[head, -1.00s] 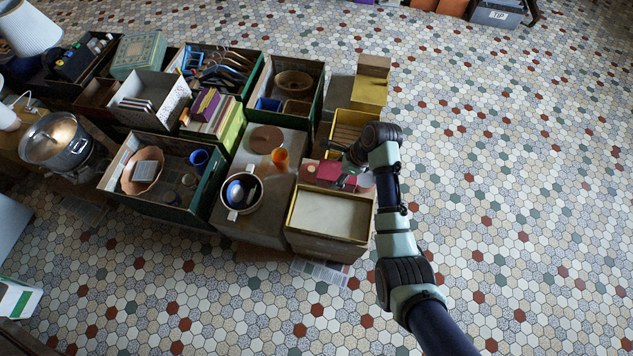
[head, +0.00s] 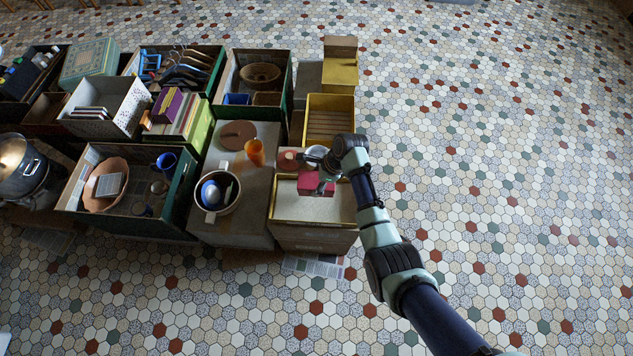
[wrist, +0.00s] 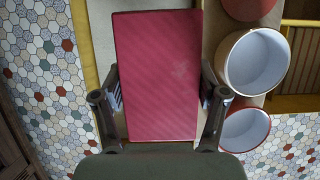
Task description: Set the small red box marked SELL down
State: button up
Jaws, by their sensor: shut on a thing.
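The small red box (head: 312,184) is in my gripper (head: 325,181), above the far part of a yellow-rimmed box with a pale inside (head: 290,207). I cannot tell whether it touches the surface below. In the wrist view the red box (wrist: 157,75) is a long plain red face between the two fingers of my gripper (wrist: 160,88), one on each long side. No SELL marking shows on that face. Its underside is hidden.
White cups (wrist: 258,62) stand close beside the red box. Behind is a yellow slatted box (head: 330,118). To the left, a cardboard surface bears a two-handled pot (head: 217,192) and an orange cup (head: 255,152). Open tiled floor (head: 500,180) lies to the right.

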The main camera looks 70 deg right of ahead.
notch_tip(320, 180, down, 4)
jog(key=b, duration=0.3)
jog(key=shift+f, duration=0.2)
jog(key=shift+r, duration=0.15)
jog(key=o, duration=1.2)
jog(key=p+v, duration=0.7)
jog(key=v, duration=0.4)
jog(key=shift+s+r+p, duration=0.25)
jog(key=shift+r+p, duration=0.1)
jog(key=shift+r, duration=0.15)
